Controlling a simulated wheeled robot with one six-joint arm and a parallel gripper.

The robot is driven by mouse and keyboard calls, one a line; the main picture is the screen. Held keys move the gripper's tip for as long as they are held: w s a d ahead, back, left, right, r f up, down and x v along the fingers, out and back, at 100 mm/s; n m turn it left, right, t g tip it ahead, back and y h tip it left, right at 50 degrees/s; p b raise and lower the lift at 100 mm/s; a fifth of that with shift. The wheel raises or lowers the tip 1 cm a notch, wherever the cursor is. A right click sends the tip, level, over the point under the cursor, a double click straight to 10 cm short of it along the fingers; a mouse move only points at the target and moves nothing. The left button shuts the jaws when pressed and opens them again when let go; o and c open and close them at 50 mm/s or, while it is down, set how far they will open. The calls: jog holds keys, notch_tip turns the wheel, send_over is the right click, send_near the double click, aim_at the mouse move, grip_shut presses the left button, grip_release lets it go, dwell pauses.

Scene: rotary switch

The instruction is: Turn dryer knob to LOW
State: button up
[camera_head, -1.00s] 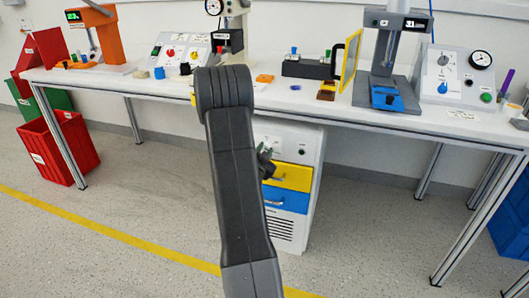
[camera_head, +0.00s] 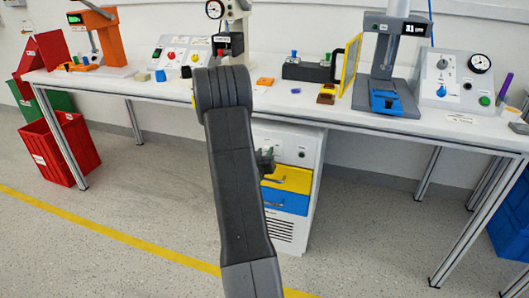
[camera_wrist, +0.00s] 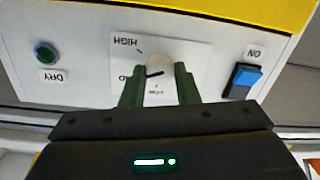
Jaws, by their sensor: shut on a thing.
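The dryer is the white cabinet (camera_head: 309,150) under the bench. Its panel (camera_wrist: 205,60) appears upside down in the wrist view. The cream knob (camera_wrist: 160,60) sits on a white label plate with HIGH, LOW and a partly hidden third word. A short dark mark on the knob slants toward the left; I cannot tell exactly which label it points to. My gripper (camera_wrist: 160,68) is shut on the knob, one green finger on each side. In the head view my gripper (camera_head: 266,160) is at the cabinet front, and my arm hides the knob.
On the panel, a green DRY button (camera_wrist: 45,53) is left of the knob and a blue ON switch (camera_wrist: 242,80) is right. Yellow (camera_head: 289,179) and blue (camera_head: 286,198) drawers are below. The bench top (camera_head: 345,108) overhangs the cabinet. Floor in front is open.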

jog(key=n+p, duration=0.2)
jog(key=n, duration=0.1)
jog(key=n+p, duration=0.1)
jog(key=n, duration=0.3)
jog(key=shift+w+a+r+h+p, duration=0.1)
jog(key=shift+r+h+p, duration=0.05)
jog(key=shift+h+p, duration=0.2)
jog(key=n+p, duration=0.2)
jog(key=n, duration=0.3)
jog(key=shift+h+p, duration=0.25)
jog(key=shift+p, duration=0.05)
jog(key=shift+f+n, duration=0.2)
jog(key=shift+n, duration=0.1)
jog(key=o, duration=1)
jog(key=v, duration=0.4)
jog(key=p+v, duration=0.1)
jog(key=v, duration=0.9)
jog(key=shift+w+r+p, duration=0.1)
jog(key=shift+r+p, duration=0.15)
jog(key=shift+p, duration=0.05)
